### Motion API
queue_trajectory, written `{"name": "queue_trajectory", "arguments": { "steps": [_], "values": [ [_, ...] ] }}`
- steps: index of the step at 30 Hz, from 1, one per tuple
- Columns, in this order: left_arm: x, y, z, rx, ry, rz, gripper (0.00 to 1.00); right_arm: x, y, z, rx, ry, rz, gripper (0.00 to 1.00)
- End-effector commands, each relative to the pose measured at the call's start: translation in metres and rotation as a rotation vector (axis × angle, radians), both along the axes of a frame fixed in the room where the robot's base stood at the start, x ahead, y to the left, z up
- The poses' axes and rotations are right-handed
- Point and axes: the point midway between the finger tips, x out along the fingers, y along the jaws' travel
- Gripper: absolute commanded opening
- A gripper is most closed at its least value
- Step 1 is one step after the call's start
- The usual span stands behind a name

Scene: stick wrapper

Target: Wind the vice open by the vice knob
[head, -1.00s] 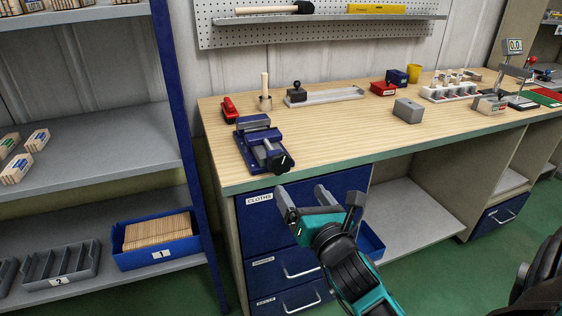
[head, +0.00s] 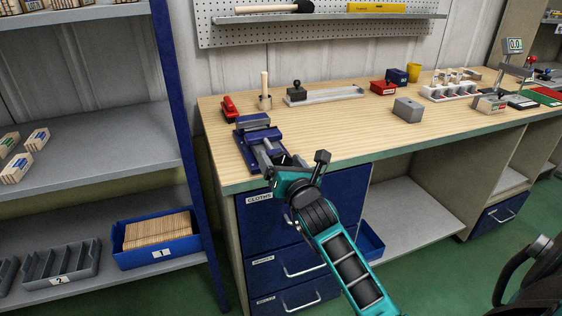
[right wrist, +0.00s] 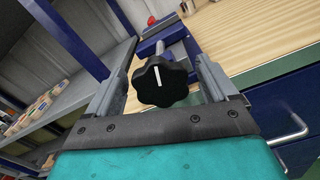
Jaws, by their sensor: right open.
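The blue vice (head: 256,131) is at the left front of the wooden workbench. Its black vice knob (right wrist: 162,82) has several lobes and a white line on its face, and faces the camera in the right wrist view. My right gripper (head: 276,153) is open at the bench's front edge, its fingers pointing at the vice. In the right wrist view the knob sits between the two fingers (right wrist: 162,85), with a visible gap on each side. In the head view the gripper mostly hides the knob. My left gripper is not in view.
The workbench (head: 330,140) has a green front edge with blue drawers (head: 285,235) below. A red stapler-like item (head: 229,108) and a pot with a stick (head: 265,100) stand behind the vice. A shelf unit (head: 120,140) is on the left.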

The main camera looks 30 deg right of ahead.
Motion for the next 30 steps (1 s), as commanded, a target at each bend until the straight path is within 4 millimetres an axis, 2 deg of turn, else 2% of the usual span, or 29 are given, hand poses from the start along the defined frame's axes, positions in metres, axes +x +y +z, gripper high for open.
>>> {"name": "queue_trajectory", "arguments": {
  "steps": [11,27,30],
  "values": [
    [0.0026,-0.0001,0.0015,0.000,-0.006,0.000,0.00,0.0048,-0.0013,0.0001,0.000,0.000,0.000,0.86],
    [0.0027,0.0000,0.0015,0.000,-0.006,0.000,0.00,0.0046,-0.0011,-0.0003,0.000,0.001,0.000,0.35],
    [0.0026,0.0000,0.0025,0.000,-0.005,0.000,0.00,0.0046,-0.0011,0.0002,-0.009,0.003,0.000,0.35]
  ]
}}
